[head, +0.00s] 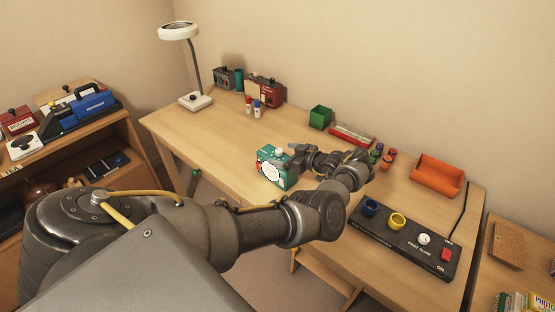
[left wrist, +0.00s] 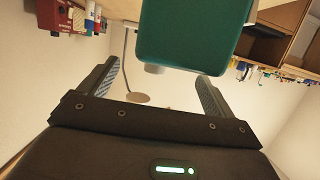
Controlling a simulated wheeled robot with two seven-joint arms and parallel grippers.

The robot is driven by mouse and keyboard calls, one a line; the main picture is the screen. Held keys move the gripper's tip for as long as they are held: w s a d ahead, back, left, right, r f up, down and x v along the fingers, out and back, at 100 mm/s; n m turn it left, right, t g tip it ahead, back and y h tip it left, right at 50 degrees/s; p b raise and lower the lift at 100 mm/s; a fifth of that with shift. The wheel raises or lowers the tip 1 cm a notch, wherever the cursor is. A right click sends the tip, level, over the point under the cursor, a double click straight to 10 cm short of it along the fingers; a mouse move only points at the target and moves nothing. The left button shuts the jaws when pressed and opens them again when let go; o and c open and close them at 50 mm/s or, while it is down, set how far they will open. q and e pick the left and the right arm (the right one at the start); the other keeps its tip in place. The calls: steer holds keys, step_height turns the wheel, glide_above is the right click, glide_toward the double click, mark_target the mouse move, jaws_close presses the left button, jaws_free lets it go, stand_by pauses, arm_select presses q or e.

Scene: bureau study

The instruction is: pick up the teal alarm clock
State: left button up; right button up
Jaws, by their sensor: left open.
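The teal alarm clock (head: 271,168) stands on the wooden desk near its front edge. Part of its right side is hidden behind my left gripper (head: 290,158). In the left wrist view the clock (left wrist: 192,32) fills the top middle as a plain teal face with a small pale knob, and my left gripper (left wrist: 158,72) is open with one finger toward each side of it. I cannot tell whether either finger touches the clock. My right gripper is not in view.
A black panel (head: 405,238) with knobs and a red switch lies at the desk's right. An orange bin (head: 437,176), a green box (head: 320,117) and a red-edged tray (head: 352,134) stand behind my arm. A white lamp (head: 195,101) stands at the far left. Desk left of the clock is clear.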

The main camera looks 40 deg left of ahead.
mark_target(275, 152)
arm_select(q)
steer(key=shift+a, duration=0.1)
steer(key=shift+s+a, duration=0.1)
steer(key=shift+a, duration=0.1)
steer(key=x, duration=0.5)
steer(key=shift+d, duration=0.1)
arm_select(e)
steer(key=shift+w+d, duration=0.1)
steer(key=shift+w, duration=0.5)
arm_select(q)
steer(key=shift+d, duration=0.1)
steer(key=shift+c, duration=0.8)
steer(key=c, duration=1.6)
steer(key=shift+o, duration=0.2)
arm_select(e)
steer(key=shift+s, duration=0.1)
arm_select(q)
steer(key=shift+r, duration=0.15)
